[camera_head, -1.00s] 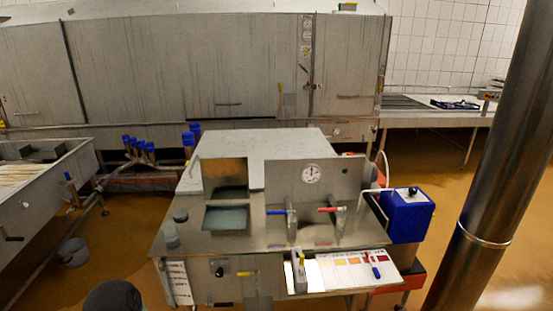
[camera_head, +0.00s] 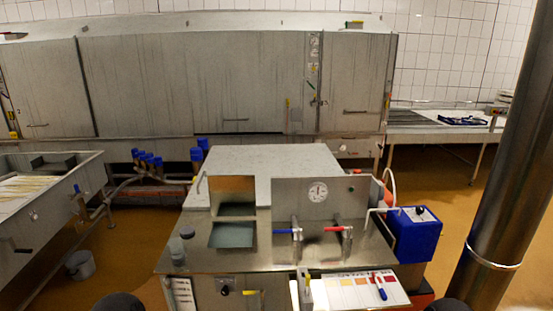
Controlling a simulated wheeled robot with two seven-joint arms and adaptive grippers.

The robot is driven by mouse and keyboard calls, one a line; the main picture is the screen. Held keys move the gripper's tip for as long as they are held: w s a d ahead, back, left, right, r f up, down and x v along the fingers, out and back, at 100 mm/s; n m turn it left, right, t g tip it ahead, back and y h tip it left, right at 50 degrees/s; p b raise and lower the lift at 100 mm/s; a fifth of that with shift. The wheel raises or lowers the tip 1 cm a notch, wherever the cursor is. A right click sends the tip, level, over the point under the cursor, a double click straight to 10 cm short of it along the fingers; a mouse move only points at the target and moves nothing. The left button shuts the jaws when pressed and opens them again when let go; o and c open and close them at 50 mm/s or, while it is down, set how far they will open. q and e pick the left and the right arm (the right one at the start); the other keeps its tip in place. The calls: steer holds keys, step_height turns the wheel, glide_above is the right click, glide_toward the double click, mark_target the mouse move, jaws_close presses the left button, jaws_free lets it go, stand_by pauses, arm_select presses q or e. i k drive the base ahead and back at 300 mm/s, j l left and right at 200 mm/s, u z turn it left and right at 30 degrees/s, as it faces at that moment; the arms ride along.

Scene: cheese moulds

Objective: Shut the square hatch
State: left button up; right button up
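The square hatch (camera_head: 232,184) is on the left part of the steel machine top (camera_head: 190,252). Its shiny lid stands raised at the back of a square opening and mirrors the brown floor. Below the lid I see a dark gap and a grey-green panel (camera_head: 232,235); I cannot tell how deep the opening is. Neither of my grippers is in view. Dark rounded shapes at the bottom edge look like parts of my own arms.
Right of the hatch stand an upright panel with a gauge (camera_head: 318,191), a blue-handled valve (camera_head: 288,231) and a red-handled valve (camera_head: 340,229). A small jar (camera_head: 187,232) is at the left. A blue box (camera_head: 413,233) and a steel column (camera_head: 505,170) are at the right.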

mark_target(230, 195)
steer(key=i+j+u, duration=0.25)
steer(key=j+u, duration=0.15)
steer(key=i+j+u, duration=0.6)
steer(key=u, duration=0.2)
steer(key=i+j+u, duration=0.25)
steer(key=i, duration=0.45)
steer(key=i+u, duration=0.2)
steer(key=i, duration=0.5)
steer(key=i+z, duration=0.45)
steer(key=i+j+z, duration=0.1)
steer(key=i+z, duration=0.3)
steer(key=i+j+z, duration=0.2)
steer(key=z, duration=0.25)
steer(key=i+j+z, duration=0.55)
steer(key=z, duration=0.3)
steer(key=i+j+z, duration=0.15)
steer(key=z, duration=0.3)
steer(key=i+j+z, duration=0.15)
steer(key=j+z, duration=0.15)
steer(key=z, duration=0.15)
steer(key=i+j+z, duration=0.1)
steer(key=j+z, duration=0.15)
steer(key=z, duration=0.2)
steer(key=j+z, duration=0.3)
steer(key=z, duration=0.15)
steer(key=j+z, duration=0.7)
steer(key=j, duration=0.15)
steer(key=j+z, duration=0.35)
steer(key=i+j, duration=0.05)
steer(key=j, duration=0.05)
